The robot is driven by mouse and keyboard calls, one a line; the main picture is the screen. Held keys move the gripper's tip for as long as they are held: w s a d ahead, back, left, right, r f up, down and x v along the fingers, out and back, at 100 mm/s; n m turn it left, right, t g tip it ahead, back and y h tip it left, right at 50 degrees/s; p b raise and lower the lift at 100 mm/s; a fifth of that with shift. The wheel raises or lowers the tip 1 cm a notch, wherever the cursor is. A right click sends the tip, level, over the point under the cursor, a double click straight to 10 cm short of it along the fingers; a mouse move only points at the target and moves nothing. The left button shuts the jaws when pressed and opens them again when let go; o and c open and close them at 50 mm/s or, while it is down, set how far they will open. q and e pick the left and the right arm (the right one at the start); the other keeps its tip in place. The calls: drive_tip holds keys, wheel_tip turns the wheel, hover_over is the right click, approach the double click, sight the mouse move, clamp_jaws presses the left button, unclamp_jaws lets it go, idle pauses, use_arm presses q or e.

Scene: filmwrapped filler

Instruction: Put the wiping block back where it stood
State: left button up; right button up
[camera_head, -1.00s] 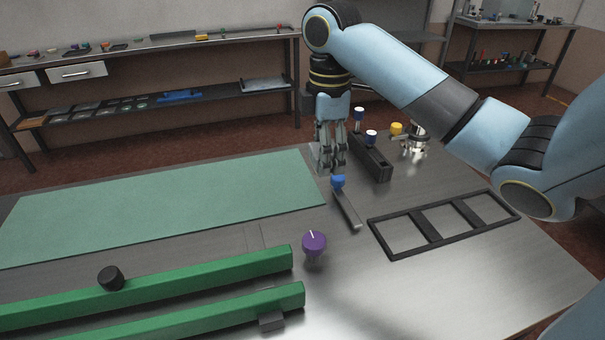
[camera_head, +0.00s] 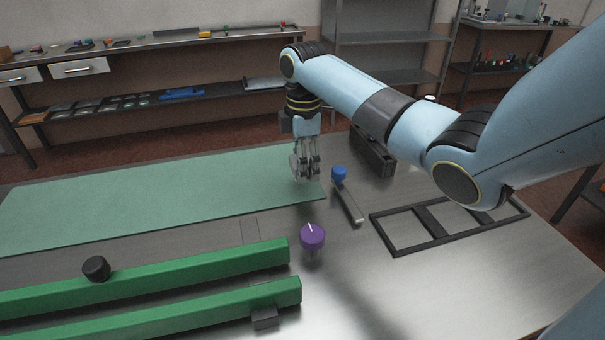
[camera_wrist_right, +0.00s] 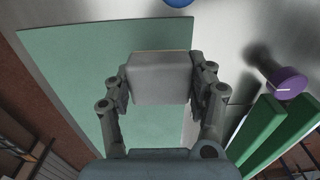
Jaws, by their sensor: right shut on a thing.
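The wiping block (camera_wrist_right: 158,78) is a pale grey, box-shaped block, held between the two fingers of my right gripper (camera_wrist_right: 160,82) in the right wrist view. In the head view my right gripper (camera_head: 306,172) points down above the right end of the green mat (camera_head: 130,202), and the block (camera_head: 296,168) shows only partly at its fingers. In the wrist view the mat lies below and beyond the block. My left gripper is not in view.
A blue-knobbed tool (camera_head: 339,175) lies right of the gripper. A purple knob (camera_head: 312,237) stands nearer, beside green rails (camera_head: 150,275). A black frame (camera_head: 400,247) lies at right, and a dark rack (camera_head: 372,152) is partly behind my arm.

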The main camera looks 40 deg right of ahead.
sight(302, 188)
drive_tip(key=shift+w+f, duration=0.15)
drive_tip(key=shift+f, duration=1.9)
drive_tip(key=o, duration=1.2)
drive_tip(key=shift+f, duration=0.15)
wheel_tip(302, 188, up, 12)
drive_tip(key=shift+r, duration=0.15)
